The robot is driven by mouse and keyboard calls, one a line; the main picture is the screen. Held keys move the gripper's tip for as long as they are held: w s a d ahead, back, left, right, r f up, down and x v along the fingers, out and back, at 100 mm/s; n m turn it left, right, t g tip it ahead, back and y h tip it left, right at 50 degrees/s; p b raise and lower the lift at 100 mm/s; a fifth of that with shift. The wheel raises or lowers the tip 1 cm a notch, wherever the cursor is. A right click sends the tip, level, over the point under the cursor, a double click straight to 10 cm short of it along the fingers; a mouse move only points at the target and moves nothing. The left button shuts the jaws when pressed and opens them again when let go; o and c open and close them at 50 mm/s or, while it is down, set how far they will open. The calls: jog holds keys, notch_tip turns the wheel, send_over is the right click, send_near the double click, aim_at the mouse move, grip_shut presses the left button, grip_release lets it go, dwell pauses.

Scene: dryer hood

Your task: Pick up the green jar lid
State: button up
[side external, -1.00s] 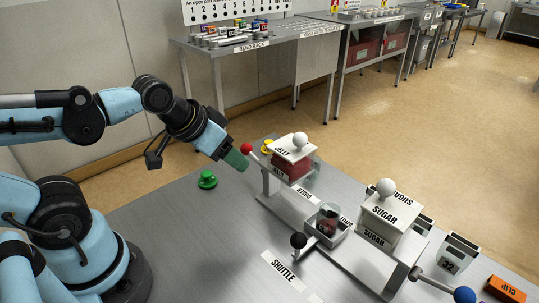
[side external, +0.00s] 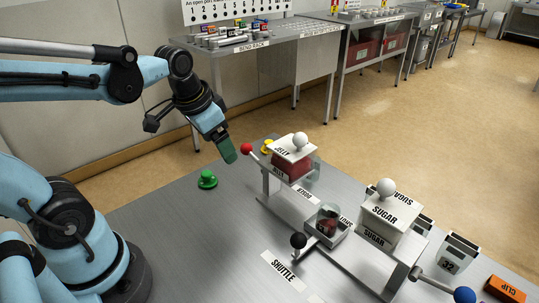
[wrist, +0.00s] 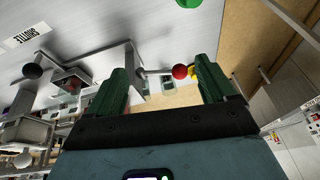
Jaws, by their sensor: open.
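The green jar lid (side external: 207,180), a round disc with a knob on top, lies on the grey metal table left of the jelly stand. It also shows in the wrist view, cut off at the top edge (wrist: 189,3). My gripper (side external: 230,155) has green fingers and hangs above the table, up and to the right of the lid and apart from it. In the wrist view my gripper (wrist: 168,80) shows its two fingers spread wide with nothing between them held.
The jelly stand (side external: 292,165) with its red-knobbed lever (side external: 246,149) is close to the right of my gripper. A yellow lid (side external: 267,146) is behind it. The sugar box (side external: 388,222) and a glass jar (side external: 328,217) stand further right.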

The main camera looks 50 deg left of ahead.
aim_at(206, 173)
jog(key=a+f+m+g, duration=0.1)
jog(key=a+f+g, duration=0.1)
jog(key=a+g, duration=0.35)
jog(key=shift+t+h, duration=0.3)
jog(key=shift+t, duration=0.45)
jog(key=shift+a+f, duration=0.35)
jog(key=shift+f, duration=1.6)
jog(key=shift+a+f, duration=0.4)
jog(key=shift+f, duration=1.5)
jog(key=shift+a+f, duration=0.35)
jog(key=shift+f, duration=1.6)
jog(key=c, duration=1.1)
jog(key=shift+r, duration=0.1)
